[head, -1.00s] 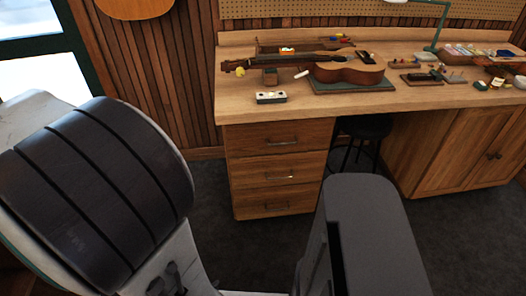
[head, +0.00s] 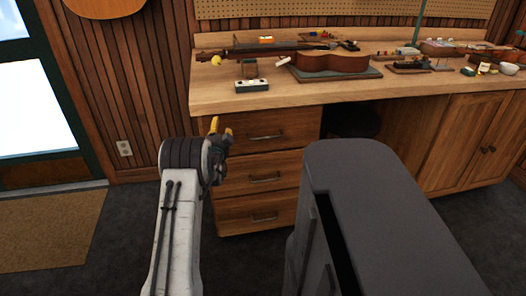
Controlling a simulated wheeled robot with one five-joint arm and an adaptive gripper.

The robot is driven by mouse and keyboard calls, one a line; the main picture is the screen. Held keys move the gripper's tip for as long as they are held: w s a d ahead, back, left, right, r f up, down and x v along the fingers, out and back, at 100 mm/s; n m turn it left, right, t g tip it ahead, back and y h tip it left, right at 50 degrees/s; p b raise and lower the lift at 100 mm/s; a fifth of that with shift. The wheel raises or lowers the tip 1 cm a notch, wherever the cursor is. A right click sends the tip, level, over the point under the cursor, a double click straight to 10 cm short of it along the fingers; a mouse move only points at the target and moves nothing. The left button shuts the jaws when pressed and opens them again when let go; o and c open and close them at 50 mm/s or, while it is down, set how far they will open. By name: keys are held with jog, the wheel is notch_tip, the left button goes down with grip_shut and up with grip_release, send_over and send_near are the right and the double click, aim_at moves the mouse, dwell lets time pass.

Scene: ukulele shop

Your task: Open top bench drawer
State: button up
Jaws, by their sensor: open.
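The wooden bench (head: 290,97) has a stack of three drawers on its left side, all shut. The top bench drawer (head: 290,133) carries a dark metal bar handle (head: 266,137) at the middle of its front. My gripper (head: 221,126) shows yellow fingertips just left of the top drawer's front, left of the handle. It is open and small in the picture. It appears apart from the handle, though its exact distance from the drawer is hard to tell. My arm hides part of the drawers' left edge.
Below are the middle drawer (head: 255,177) and the bottom drawer (head: 255,213). A black stool (head: 350,122) stands in the knee space. A ukulele (head: 332,63), a small white-topped box (head: 252,86) and tools lie on the bench top. A doormat (head: 50,228) lies at left.

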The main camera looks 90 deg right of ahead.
aim_at(271, 129)
jog(key=s+a+f+m+g+h+b, duration=0.1)
jog(key=s+f+m+g, duration=0.1)
jog(key=s+f, duration=0.45)
jog(key=s+a+f+m+g+b, duration=0.1)
jog(key=s+f+m+g+b, duration=0.15)
jog(key=s, duration=0.65)
jog(key=shift+m, duration=0.25)
jog(key=shift+s+b+x, duration=0.2)
jog(key=shift+b+x, duration=0.6)
jog(key=shift+x, duration=2.85)
jog(key=shift+o, duration=0.3)
grip_shut()
